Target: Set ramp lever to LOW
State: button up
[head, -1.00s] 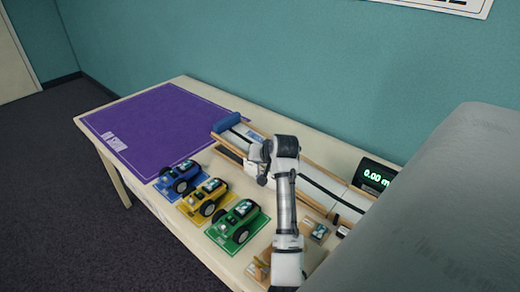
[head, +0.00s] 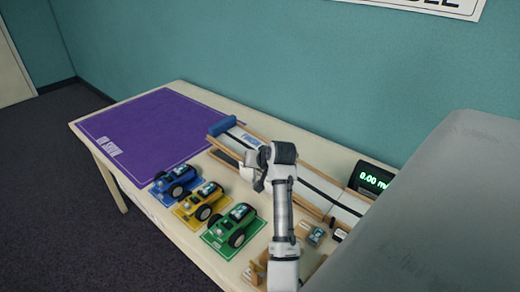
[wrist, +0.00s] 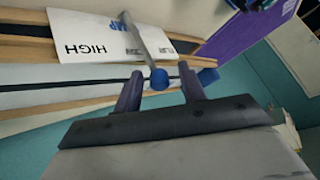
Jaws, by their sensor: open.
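The ramp lever (wrist: 139,44) is a grey rod with a blue round knob (wrist: 159,79). It stands out from a white panel (wrist: 85,29) that reads HIGH on its left part; other lettering behind the rod is unclear. My gripper (wrist: 162,71) is open, with the knob between its two dark fingertips; I cannot tell whether either finger touches it. In the head view my gripper (head: 254,172) is at the near side of the wooden-edged ramp (head: 318,165), and the lever is hidden by my arm.
A blue roll (head: 222,125) lies across the ramp's far end beside a purple mat (head: 145,125). Blue (head: 177,181), yellow (head: 200,202) and green (head: 233,226) cars stand along the front. A display (head: 372,179) stands behind the ramp at right.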

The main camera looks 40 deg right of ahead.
jog(key=b+v, duration=0.2)
jog(key=v, duration=1.1)
jog(key=shift+s, duration=0.15)
jog(key=shift+a, duration=0.1)
